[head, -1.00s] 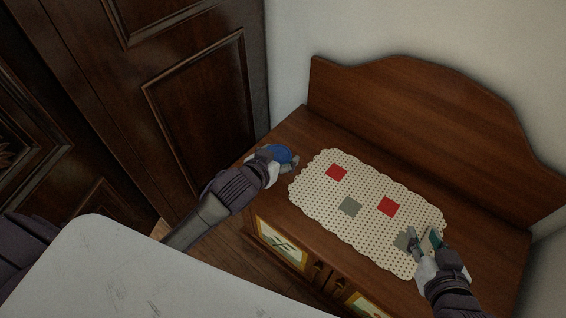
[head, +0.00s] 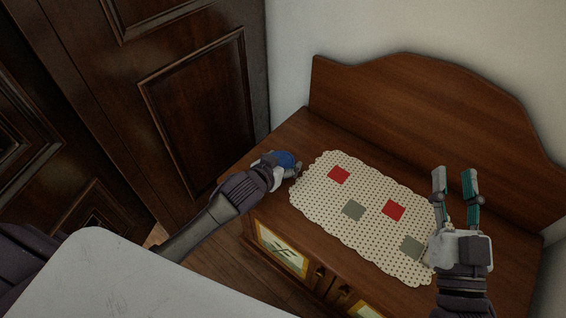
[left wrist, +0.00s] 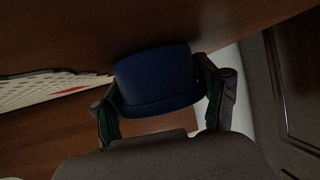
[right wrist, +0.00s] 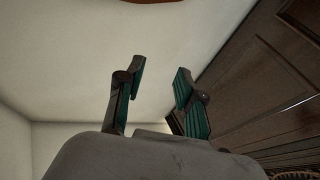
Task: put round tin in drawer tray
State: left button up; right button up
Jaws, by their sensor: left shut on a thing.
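The round tin (head: 286,158) is blue and sits at the left end of the wooden cabinet top, beside the cloth. My left gripper (head: 283,166) is shut on it. In the left wrist view the blue tin (left wrist: 157,80) is between the two fingers of the left gripper (left wrist: 160,98), against the brown wood surface. My right gripper (head: 455,178) is open and empty, raised over the right part of the cabinet with its fingers pointing up in the picture. The right wrist view shows its fingers (right wrist: 158,85) apart with nothing between them. No drawer tray is in view.
A dotted cloth (head: 322,199) with red and grey-green squares covers much of the cabinet top (head: 300,127). The cabinet's tall backboard (head: 400,100) stands behind it. Dark panelled wood (head: 200,110) is close on the left. A white surface (head: 110,280) lies in the foreground.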

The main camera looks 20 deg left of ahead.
pick_arm(q)
jog(key=o, duration=0.8)
jog(key=shift+f, duration=0.1)
jog(key=o, duration=0.4)
